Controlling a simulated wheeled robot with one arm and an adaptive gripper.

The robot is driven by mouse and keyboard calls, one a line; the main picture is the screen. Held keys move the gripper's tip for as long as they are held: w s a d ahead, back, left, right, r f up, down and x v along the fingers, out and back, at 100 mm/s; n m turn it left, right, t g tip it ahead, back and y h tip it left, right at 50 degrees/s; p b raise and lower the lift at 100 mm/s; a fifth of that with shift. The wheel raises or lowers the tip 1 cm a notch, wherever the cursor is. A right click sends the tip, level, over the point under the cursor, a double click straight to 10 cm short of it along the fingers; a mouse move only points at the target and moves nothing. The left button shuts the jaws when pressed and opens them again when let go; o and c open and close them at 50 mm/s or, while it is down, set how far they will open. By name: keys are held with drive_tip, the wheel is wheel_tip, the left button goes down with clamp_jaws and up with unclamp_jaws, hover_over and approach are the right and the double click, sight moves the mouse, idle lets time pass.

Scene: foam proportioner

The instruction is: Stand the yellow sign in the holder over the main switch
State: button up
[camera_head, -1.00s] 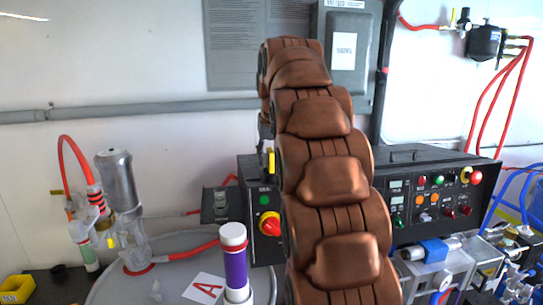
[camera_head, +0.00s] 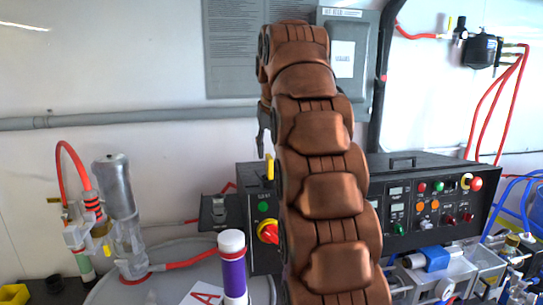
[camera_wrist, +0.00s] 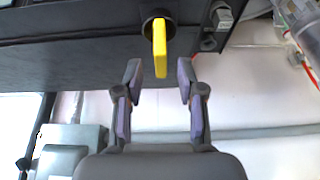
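The yellow sign (camera_wrist: 160,48) stands out of a dark round holder (camera_wrist: 147,22) on the black box's top edge in the wrist view. In the head view the yellow sign (camera_head: 270,167) is upright above the red and yellow main switch (camera_head: 268,231). How deep the sign sits in the holder cannot be told. My gripper (camera_wrist: 158,72) is open and empty, with its two fingers apart on either side of the sign's line and tips just short of its near end. In the head view my gripper (camera_head: 262,143) is partly hidden by my arm, above the sign.
The black control panel (camera_head: 433,205) with buttons stands to the right, partly behind my arm. A purple cylinder with a white cap (camera_head: 232,270) and a clear-and-metal bottle (camera_head: 120,210) stand at the left. A grey wall box (camera_head: 345,60) is behind my arm.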

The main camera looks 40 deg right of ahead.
drive_tip(key=shift+p+v, duration=0.65)
drive_tip(key=shift+v, duration=0.75)
drive_tip(key=s+a+f+n+g+y, duration=0.1)
drive_tip(key=s+a+f, duration=0.55)
drive_tip(key=a, duration=0.25)
drive_tip(key=s+a+f+n+g+y, duration=0.1)
drive_tip(key=s+a+f+n+g, duration=0.1)
drive_tip(key=s+a+f, duration=0.45)
drive_tip(key=s+a+f+n+g, duration=0.1)
drive_tip(key=s+a+f, duration=0.3)
drive_tip(key=s+f, duration=0.5)
drive_tip(key=s+a+f+n+g, duration=0.1)
drive_tip(key=s+a+f, duration=0.4)
drive_tip(key=s+f, duration=0.4)
drive_tip(key=shift+s+a+f+g, duration=0.25)
drive_tip(key=shift+s+g, duration=0.15)
drive_tip(key=shift+s, duration=0.75)
drive_tip(key=shift+f, duration=0.1)
drive_tip(key=shift+f+b, duration=0.75)
drive_tip(key=shift+b, duration=0.15)
